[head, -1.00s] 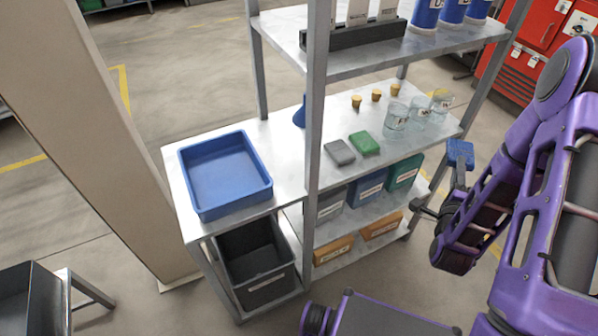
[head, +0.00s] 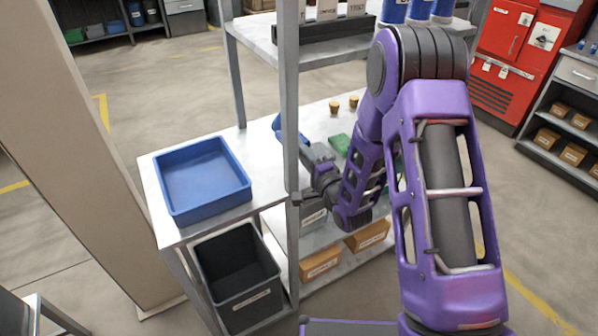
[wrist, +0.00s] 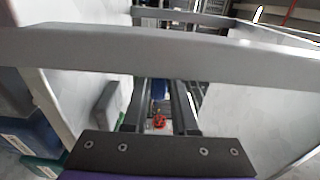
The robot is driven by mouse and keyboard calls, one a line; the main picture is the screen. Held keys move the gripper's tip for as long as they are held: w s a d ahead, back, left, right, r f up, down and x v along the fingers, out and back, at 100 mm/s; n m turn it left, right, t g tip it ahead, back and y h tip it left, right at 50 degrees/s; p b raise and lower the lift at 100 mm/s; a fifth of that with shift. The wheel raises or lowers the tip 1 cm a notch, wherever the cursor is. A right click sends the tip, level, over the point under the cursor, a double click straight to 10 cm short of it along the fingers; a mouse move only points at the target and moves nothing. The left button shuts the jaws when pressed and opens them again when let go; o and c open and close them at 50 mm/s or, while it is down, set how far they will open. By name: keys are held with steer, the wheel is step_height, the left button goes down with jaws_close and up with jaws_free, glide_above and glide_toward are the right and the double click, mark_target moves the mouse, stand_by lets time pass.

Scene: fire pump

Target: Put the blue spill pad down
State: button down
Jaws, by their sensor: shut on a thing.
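My gripper (head: 308,150) is shut on the blue spill pad (head: 303,139), at the height of the rack's middle shelf (head: 262,150), just behind the front post in the head view. The post cuts across the pad. Blue also shows left of the post, and I cannot tell whether it is all pad or another blue item. In the wrist view the two fingers (wrist: 158,108) point ahead with a narrow blue strip between them; contact with the shelf cannot be judged. A green pad (head: 340,143) lies on the shelf, partly behind my arm.
The grey post (head: 290,110) stands close to my gripper, and a grey bar (wrist: 150,48) crosses the wrist view. A blue tray (head: 205,180) sits on the left shelf end, above a black bin (head: 238,280). Small yellow-brown cups (head: 343,105) stand farther back.

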mark_target(302, 180)
step_height(302, 180, down, 6)
steer(key=shift+r+b, duration=0.15)
steer(key=shift+b, duration=0.15)
steer(key=shift+f+b, duration=0.35)
steer(key=shift+b, duration=0.15)
steer(key=shift+f+b, duration=0.25)
steer(key=shift+b, duration=0.05)
steer(key=c, duration=0.7)
jaws_free()
